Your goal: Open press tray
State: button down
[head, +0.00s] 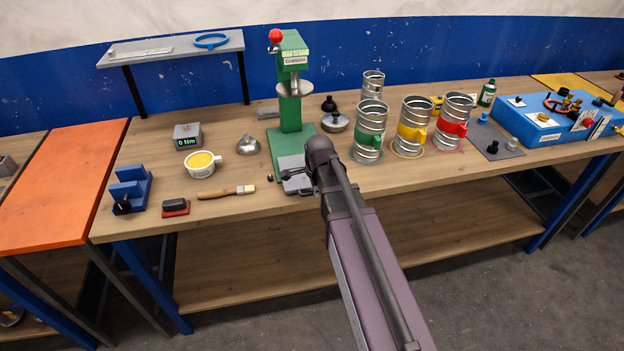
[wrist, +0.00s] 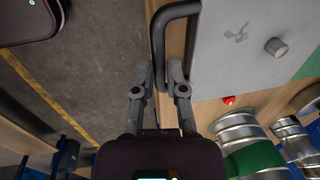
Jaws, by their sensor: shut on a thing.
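The green press (head: 291,120) stands at the middle of the bench, with a red knob on top. Its grey tray (head: 291,163) shows at the front of the green base, partly hidden by my arm. In the wrist view the tray (wrist: 235,50) is a flat light-grey plate with a small round knob (wrist: 276,46). A dark bent handle (wrist: 158,35) runs along its left side. My gripper (wrist: 161,82) is shut on the handle, one finger on each side of the bar. In the head view my wrist hides most of the gripper.
Ringed duct pieces with green (head: 369,138), yellow (head: 411,133) and red (head: 453,127) bands stand right of the press. A brush (head: 226,192), a yellow-filled cup (head: 202,163) and a metal funnel (head: 248,145) lie to the left. Open floor lies before the bench.

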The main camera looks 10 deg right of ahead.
jog(key=shift+s, duration=0.3)
jog(key=c, duration=0.7)
grip_release()
jog(key=shift+w, duration=0.2)
